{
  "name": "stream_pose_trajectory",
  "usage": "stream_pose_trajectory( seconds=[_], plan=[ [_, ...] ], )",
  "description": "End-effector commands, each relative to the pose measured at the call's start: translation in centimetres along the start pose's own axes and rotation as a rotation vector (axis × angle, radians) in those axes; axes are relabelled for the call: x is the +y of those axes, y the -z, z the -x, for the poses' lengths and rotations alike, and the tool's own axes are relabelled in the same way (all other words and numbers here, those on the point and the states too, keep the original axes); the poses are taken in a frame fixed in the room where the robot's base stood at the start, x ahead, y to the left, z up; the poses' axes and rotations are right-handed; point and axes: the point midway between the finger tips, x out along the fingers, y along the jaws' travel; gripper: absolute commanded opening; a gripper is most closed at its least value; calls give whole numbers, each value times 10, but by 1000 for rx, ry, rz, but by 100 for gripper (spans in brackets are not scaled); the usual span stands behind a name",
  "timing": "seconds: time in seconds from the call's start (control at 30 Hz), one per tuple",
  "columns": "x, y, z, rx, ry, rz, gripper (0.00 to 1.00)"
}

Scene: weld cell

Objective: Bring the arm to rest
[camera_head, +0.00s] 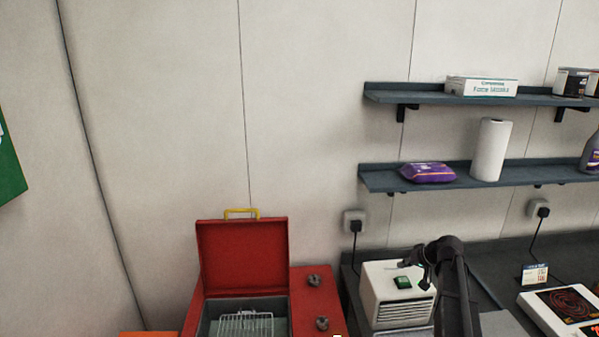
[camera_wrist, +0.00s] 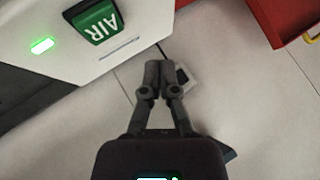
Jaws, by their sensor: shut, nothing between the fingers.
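My gripper (camera_head: 403,265) is at the end of my raised dark arm, above the white unit with the green switch in the head view. In the wrist view my gripper (camera_wrist: 161,72) points away from the camera, its two dark fingers close together with nothing between them. It is free in the air in front of the pale wall panels, and a wall socket (camera_wrist: 184,78) shows partly behind the fingers.
A white unit (camera_head: 381,278) with a green AIR switch (camera_wrist: 99,22) stands close by my gripper. An open red box (camera_head: 243,250) with a wire rack is left. Two wall shelves (camera_head: 440,183) hang above. A hotplate (camera_head: 568,305) lies right.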

Motion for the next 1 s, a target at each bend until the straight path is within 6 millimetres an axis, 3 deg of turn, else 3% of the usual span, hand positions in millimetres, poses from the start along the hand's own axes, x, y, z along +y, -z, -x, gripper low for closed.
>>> stream_pose_trajectory(
  seconds=[0.17,0.4,0.7,0.83,1.0],
  plan=[
    [-33,-52,-24,-104,-41,18,0],
    [-79,-141,-50,-286,-153,47,0],
    [-117,-248,-58,-467,-344,84,0],
    [-125,-283,-55,-515,-425,97,0],
    [-131,-307,-51,-547,-494,108,0]
  ],
)
